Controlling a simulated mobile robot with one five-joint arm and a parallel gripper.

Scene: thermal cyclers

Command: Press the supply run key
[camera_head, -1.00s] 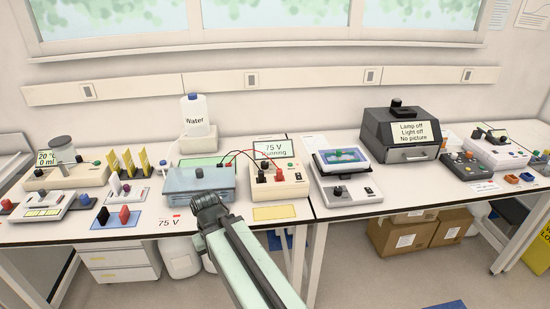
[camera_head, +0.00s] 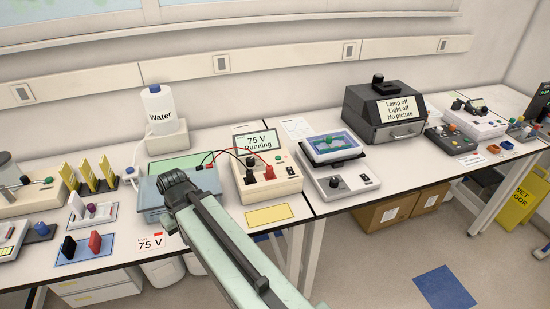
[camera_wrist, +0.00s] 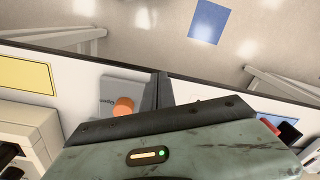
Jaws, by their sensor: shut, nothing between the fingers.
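The power supply (camera_head: 283,188) is a cream box near the middle of the bench. Its display (camera_head: 257,142) reads "75 V Running". Its top carries a black knob, a small green button (camera_head: 279,158) and red and black plugs. I cannot read which control is the run key. In the wrist view, my gripper's body fills the lower middle, and a pale box edge (camera_wrist: 25,140) shows at lower left.
A yellow card (camera_head: 269,215) lies in front of the supply. Red and black leads (camera_head: 232,152) arch behind my gripper. A water bottle (camera_head: 160,110) stands behind the tank. A white device with a blue tray (camera_head: 335,146) and a dark imager box (camera_head: 383,112) stand to the right.

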